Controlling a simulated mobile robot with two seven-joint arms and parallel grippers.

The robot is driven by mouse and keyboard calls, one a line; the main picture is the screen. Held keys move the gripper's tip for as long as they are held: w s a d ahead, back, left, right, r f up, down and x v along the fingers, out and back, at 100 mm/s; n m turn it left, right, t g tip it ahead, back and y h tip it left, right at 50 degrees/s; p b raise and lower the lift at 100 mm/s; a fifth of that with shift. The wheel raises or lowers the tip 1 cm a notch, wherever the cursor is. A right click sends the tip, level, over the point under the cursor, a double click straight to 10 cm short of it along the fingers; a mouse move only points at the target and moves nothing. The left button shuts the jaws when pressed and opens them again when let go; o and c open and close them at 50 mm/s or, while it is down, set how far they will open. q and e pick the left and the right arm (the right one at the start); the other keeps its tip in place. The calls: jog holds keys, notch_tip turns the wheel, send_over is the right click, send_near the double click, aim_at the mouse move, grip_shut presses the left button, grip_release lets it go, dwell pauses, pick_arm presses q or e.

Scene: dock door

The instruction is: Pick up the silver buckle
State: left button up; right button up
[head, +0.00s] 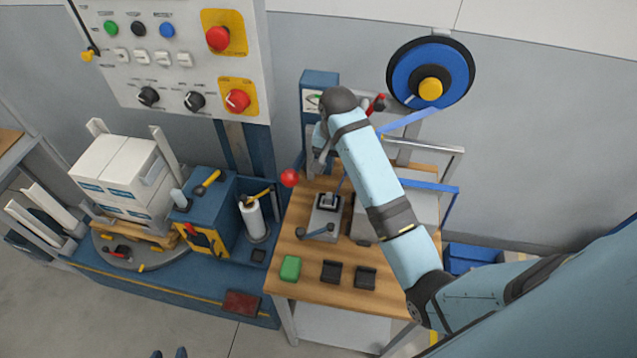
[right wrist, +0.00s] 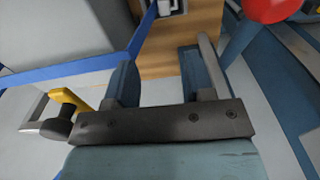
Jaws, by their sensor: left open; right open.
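A small silver piece, apparently the silver buckle (head: 328,201), sits on a dark-topped grey fixture (head: 324,222) on the wooden table (head: 305,287). A small silver-grey piece at the top of the right wrist view may be the same buckle; it is cut off there. My right gripper (head: 322,150) hangs above and behind the fixture, partly hidden by its own arm. In the right wrist view my right gripper (right wrist: 162,65) is open, with nothing between its fingers. My left gripper (head: 169,353) shows only its tips at the bottom edge, open and away from the table.
A blue strap (head: 425,186) runs from the blue reel (head: 429,72) beside my right arm. A red ball knob (head: 290,177) stands left of the fixture. A green block (head: 290,268) and two black blocks lie at the table's front. A control panel (head: 170,55) is at upper left.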

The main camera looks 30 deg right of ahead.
send_over(330, 193)
jog(key=f, duration=0.7)
jog(key=shift+d+f, duration=0.25)
jog(key=shift+f, duration=0.15)
jog(key=f, duration=0.2)
jog(key=f+p, duration=0.1)
jog(key=f, duration=0.1)
jog(key=shift+w+a+f+p, duration=0.1)
jog(key=shift+a+f+p, duration=0.1)
jog(key=shift+f+p, duration=0.15)
jog(key=shift+f, duration=0.5)
jog(key=shift+c, duration=1.3)
grip_shut()
pick_arm(q)
jog(key=shift+s+r+n, duration=0.2)
jog(key=shift+s+n, duration=0.1)
